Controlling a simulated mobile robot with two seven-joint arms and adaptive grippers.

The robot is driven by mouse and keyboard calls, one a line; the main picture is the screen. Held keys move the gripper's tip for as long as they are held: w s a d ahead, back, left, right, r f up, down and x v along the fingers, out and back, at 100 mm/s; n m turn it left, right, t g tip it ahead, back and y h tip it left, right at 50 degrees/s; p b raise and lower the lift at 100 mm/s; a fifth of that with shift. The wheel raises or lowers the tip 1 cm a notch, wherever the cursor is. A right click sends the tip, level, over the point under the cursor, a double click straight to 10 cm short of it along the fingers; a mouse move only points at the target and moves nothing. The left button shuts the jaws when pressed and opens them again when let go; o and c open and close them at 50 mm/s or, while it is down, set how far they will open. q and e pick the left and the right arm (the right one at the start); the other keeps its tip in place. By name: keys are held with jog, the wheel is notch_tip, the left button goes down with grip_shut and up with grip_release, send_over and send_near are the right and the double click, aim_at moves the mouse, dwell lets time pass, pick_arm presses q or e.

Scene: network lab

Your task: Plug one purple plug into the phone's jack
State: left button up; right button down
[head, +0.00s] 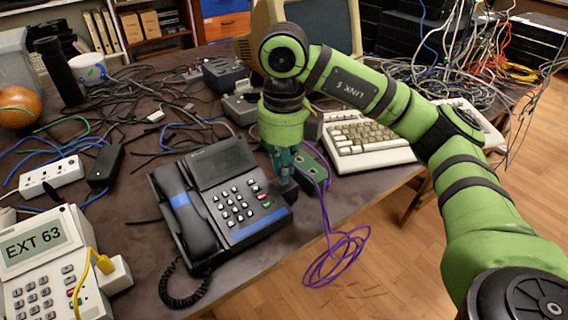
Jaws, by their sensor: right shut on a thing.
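A dark desk phone (218,198) with a handset on its left, a small screen and a keypad lies near the table's front edge. My right gripper (287,190) points down at the phone's right side, close to its edge. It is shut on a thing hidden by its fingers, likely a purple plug. A purple cable (337,262) runs from beside the gripper and hangs in loops over the table edge. The phone's jack cannot be made out. My left gripper is not in view.
A cream phone marked EXT 63 (52,262) with a yellow cable stands at the front left. A keyboard (368,140) lies right of my gripper. A white power strip (51,177), a black adapter (105,166) and tangled cables cover the left.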

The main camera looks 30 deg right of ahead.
jog(key=shift+s+f+b, duration=0.1)
jog(key=shift+f+b, duration=0.2)
jog(key=shift+f, duration=0.05)
dwell(0.4)
jog(key=c, duration=1.2)
grip_release()
jog(key=shift+o, duration=0.2)
jog(key=shift+r, duration=4)
